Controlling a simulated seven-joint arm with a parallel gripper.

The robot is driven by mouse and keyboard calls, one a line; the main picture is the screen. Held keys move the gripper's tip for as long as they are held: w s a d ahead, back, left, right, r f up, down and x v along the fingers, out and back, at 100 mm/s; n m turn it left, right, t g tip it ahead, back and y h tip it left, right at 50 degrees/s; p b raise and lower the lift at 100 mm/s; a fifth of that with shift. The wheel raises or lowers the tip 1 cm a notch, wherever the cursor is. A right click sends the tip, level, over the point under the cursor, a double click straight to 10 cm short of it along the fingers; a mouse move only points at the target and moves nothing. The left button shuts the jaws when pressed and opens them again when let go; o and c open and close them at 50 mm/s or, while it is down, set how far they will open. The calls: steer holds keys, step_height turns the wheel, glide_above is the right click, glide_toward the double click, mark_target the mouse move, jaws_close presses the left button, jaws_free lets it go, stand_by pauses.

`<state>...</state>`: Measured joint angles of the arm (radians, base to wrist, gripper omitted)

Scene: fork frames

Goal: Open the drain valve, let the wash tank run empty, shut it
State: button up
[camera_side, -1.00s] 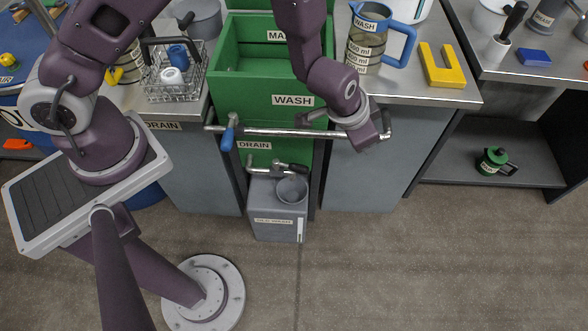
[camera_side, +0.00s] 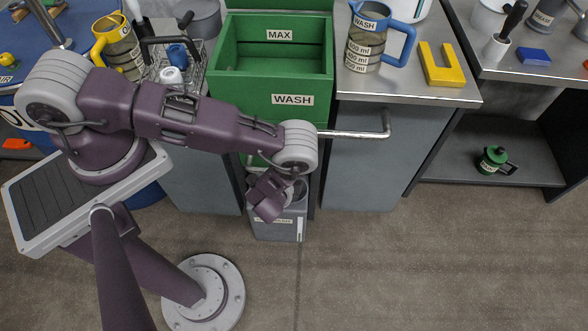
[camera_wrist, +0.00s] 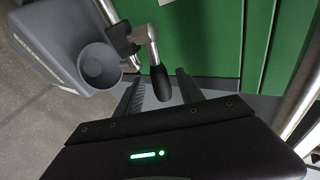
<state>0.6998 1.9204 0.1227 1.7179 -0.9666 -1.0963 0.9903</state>
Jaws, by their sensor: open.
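The green wash tank (camera_side: 275,88), marked WASH and MAX, stands in the middle of the side view; I cannot tell its liquid level. The drain valve is hidden there behind my arm. In the wrist view its metal lever (camera_wrist: 152,36) ends in a black grip (camera_wrist: 160,83), beside the metal outlet pipe (camera_wrist: 120,38). My gripper (camera_wrist: 158,90) is open, with its fingers either side of the black grip; I cannot tell whether they touch it. A grey container (camera_wrist: 50,38) with a round funnel (camera_wrist: 100,66) sits under the outlet, and also shows partly in the side view (camera_side: 290,230).
A blue-handled jug (camera_side: 368,45) and yellow block (camera_side: 440,65) stand on the right counter. A yellow jug (camera_side: 118,45) and wire basket (camera_side: 153,70) are at left.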

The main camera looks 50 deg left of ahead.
jaws_close()
stand_by(1.4)
